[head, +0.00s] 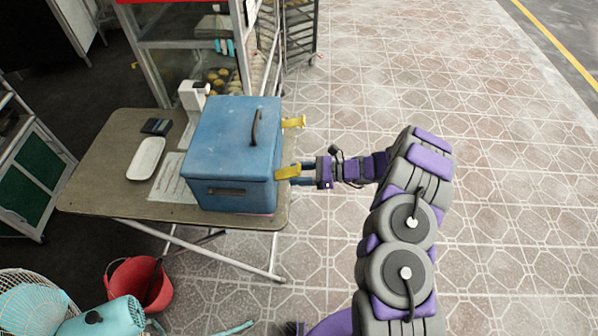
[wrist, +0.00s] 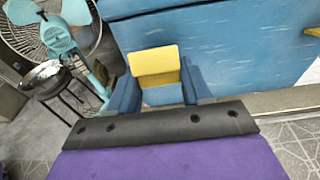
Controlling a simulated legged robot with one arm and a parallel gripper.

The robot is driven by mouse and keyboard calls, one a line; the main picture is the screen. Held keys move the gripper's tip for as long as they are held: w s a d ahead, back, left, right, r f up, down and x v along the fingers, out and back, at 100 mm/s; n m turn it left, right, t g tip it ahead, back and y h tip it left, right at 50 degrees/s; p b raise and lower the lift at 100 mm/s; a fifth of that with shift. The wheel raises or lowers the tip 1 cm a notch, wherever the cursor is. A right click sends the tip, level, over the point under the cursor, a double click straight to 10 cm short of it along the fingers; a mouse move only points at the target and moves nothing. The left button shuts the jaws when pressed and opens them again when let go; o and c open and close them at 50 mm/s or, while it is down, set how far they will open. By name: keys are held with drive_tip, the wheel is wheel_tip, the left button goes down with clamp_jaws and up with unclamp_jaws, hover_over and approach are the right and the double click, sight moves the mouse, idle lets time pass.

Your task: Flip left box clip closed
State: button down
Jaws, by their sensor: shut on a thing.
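The blue box (head: 230,140) stands on the table with its lid down. Two yellow clips are on its right side. The left clip (head: 286,173) is at the near corner and sticks outward from the box. The other clip (head: 293,122) sticks out farther back; its edge shows at the right of the wrist view (wrist: 313,32). My gripper (head: 297,173) is at the left clip from the right. In the wrist view, its blue fingers stand on both sides of the yellow left clip (wrist: 154,62), shut on it. The clip's hinge is not clear.
The table (head: 110,165) also holds a white tray (head: 147,158), a paper sheet and a small dark device (head: 156,126). A red bucket (head: 140,283) and a teal fan (head: 35,308) stand at the lower left. The tiled floor at right is clear.

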sight(299, 167)
drive_tip(key=r+h+p, duration=0.1)
drive_tip(key=p, duration=0.1)
drive_tip(key=a+r+h+p, duration=0.1)
drive_tip(key=r+h+p, duration=0.1)
drive_tip(key=p, duration=0.1)
drive_tip(key=shift+r+h, duration=0.1)
drive_tip(key=shift+h, duration=0.2)
drive_tip(key=h+p, duration=0.1)
drive_tip(key=p, duration=0.1)
drive_tip(key=r+h+p, duration=0.1)
drive_tip(key=p, duration=0.1)
drive_tip(key=shift+a+r, duration=0.1)
drive_tip(key=shift+a, duration=0.3)
drive_tip(key=a+h+p, duration=0.1)
drive_tip(key=h+p, duration=0.1)
drive_tip(key=p, duration=0.1)
drive_tip(key=r+h+p, duration=0.1)
drive_tip(key=h+p, duration=0.1)
drive_tip(key=p, duration=0.2)
drive_tip(key=shift+a+r+p, duration=0.2)
drive_tip(key=shift+a+p, duration=0.1)
drive_tip(key=shift+a, duration=0.1)
drive_tip(key=a+h+p, duration=0.1)
drive_tip(key=p, duration=0.3)
drive_tip(key=shift+g+h, duration=0.3)
drive_tip(key=shift+h, duration=0.1)
drive_tip(key=shift+a+p, duration=0.1)
drive_tip(key=shift+p, duration=0.4)
drive_tip(key=shift+f, duration=0.1)
